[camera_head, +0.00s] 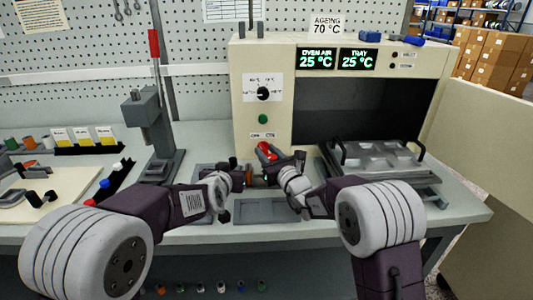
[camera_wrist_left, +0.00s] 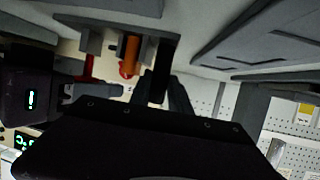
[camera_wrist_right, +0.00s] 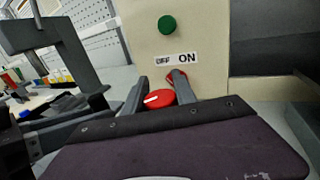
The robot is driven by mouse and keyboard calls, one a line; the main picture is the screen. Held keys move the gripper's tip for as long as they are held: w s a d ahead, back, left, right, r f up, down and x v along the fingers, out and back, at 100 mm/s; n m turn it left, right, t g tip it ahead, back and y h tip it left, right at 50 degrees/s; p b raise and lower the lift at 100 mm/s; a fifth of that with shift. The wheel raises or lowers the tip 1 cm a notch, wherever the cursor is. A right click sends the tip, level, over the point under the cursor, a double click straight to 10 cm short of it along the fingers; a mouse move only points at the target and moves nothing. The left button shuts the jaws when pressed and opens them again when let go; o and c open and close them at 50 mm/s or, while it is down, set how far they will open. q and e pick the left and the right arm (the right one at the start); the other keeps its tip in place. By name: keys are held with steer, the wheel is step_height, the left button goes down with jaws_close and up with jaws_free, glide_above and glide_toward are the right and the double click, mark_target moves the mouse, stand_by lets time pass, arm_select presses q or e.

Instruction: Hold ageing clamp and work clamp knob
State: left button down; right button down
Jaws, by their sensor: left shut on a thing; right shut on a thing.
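The ageing clamp shows in the left wrist view as a grey frame (camera_wrist_left: 97,42) around an orange-brown cylinder (camera_wrist_left: 132,48). My left gripper (camera_head: 243,176) is shut on the clamp, with its fingers on the dark grey part at its side. The round red clamp knob (camera_wrist_right: 158,98) with a white line lies between the fingers of my right gripper (camera_wrist_right: 160,97), which is shut on it. In the head view, my right gripper (camera_head: 280,164) is close to the right of the left one. The grippers hide much of the clamp there.
The ageing oven (camera_head: 262,60) stands just behind, its red switch (camera_wrist_right: 177,78) close behind the knob. A metal tray (camera_head: 380,158) sits at the open chamber. A grey press (camera_head: 152,125) stands at left. An empty grey holder (camera_head: 265,211) lies in front.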

steer(key=c, duration=1)
jaws_free()
steer(key=v, duration=1.2)
steer(key=shift+o, duration=0.2)
